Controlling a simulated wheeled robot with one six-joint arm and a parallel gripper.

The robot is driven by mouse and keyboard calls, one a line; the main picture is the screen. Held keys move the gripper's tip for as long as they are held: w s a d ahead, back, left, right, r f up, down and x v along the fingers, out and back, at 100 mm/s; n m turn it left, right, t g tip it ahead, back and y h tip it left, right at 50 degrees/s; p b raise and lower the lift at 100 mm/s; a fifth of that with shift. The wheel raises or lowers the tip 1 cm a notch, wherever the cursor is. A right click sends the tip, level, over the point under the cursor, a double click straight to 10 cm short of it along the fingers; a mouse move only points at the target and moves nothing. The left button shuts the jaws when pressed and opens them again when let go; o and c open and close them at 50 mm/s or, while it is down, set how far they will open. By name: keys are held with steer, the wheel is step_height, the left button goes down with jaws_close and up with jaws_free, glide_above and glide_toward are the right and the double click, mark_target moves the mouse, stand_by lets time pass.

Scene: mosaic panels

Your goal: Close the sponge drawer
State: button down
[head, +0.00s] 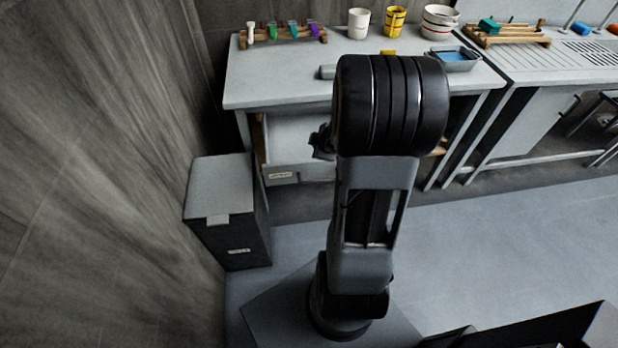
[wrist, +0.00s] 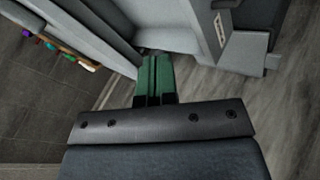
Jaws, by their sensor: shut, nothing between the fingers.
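The pale grey sponge drawer (head: 284,176) stands pulled out beneath the left part of the worktable in the head view. Its front carries a small label. In the wrist view, the pale panel with a label (wrist: 207,22) at upper right appears to be the drawer front. My gripper (wrist: 153,58) has green fingers, which are together and empty, pointing toward the pale surfaces beside that panel. I cannot tell whether they touch it. In the head view my arm hides most of the gripper and part of the drawer; only a dark part shows beside the arm.
A grey bin (head: 228,215) stands on the floor just left of the drawer, near the wall. The worktable (head: 270,75) carries a rack of coloured pegs (head: 283,32), cups, bowls and a blue-bottomed tray (head: 453,58). A sink counter stands at right. Floor at right is open.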

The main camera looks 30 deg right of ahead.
step_height(320, 180, down, 8)
steer(key=s+n+y+b, duration=0.1)
steer(key=s+n+y, duration=0.1)
steer(key=y, duration=0.1)
steer(key=b, duration=0.3)
glide_toward(303, 175)
steer(key=w+f, duration=0.2)
steer(key=f, duration=0.1)
steer(key=shift+w+n+g, duration=0.15)
steer(key=shift+n+g, duration=0.15)
steer(key=shift+b+x, duration=0.4)
steer(key=shift+x, duration=0.45)
steer(key=shift+w, duration=0.1)
steer(key=shift+r, duration=0.1)
